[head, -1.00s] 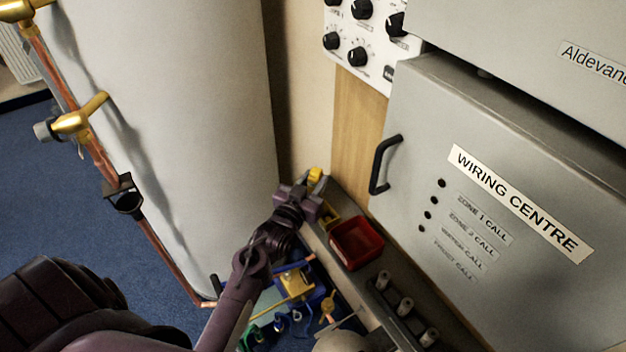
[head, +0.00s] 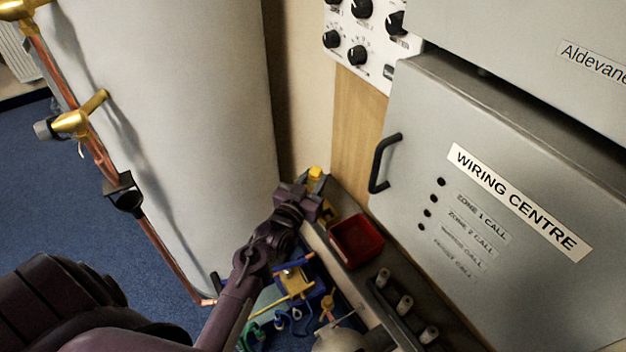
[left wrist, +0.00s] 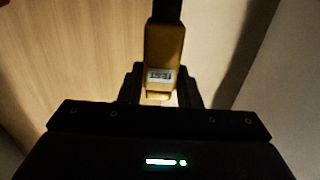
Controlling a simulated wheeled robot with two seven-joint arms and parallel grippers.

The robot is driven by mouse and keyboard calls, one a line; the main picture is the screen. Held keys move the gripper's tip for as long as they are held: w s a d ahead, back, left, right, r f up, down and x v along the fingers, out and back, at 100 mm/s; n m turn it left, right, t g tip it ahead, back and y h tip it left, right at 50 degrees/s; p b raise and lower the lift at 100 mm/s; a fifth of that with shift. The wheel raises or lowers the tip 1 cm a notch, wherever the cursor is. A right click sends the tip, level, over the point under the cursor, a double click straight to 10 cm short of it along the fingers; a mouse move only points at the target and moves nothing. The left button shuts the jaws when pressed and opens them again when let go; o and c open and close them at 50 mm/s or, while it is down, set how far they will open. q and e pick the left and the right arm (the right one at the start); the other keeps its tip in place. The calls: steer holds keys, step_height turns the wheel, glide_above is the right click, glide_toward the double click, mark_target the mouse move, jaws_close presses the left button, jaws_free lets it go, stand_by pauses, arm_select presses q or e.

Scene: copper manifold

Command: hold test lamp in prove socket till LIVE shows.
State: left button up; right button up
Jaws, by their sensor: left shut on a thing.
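The yellow test lamp (head: 316,173) shows just past my left gripper (head: 312,190) in the head view, near the wall at the back end of the shelf. In the left wrist view the lamp (left wrist: 162,55) carries a "TEST" label and stands between the fingers of my left gripper (left wrist: 160,92), which is shut on it. Its far end is dark and runs out of the top of the picture. I cannot make out the prove socket or any LIVE sign. My right gripper is not in view.
A red tray (head: 357,241) and a partly hidden yellow item (head: 331,212) are on the narrow shelf. The grey wiring centre box (head: 420,150) with a black handle (head: 381,165) stands at right. A large pale cylinder (head: 170,130) is at left.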

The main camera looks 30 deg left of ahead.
arm_select(q)
steer(key=shift+f+b, duration=0.6)
steer(key=shift+f, duration=0.3)
steer(key=shift+r, duration=0.1)
stand_by(1.6)
steer(key=shift+r+p, duration=2.2)
steer(key=shift+p, duration=0.1)
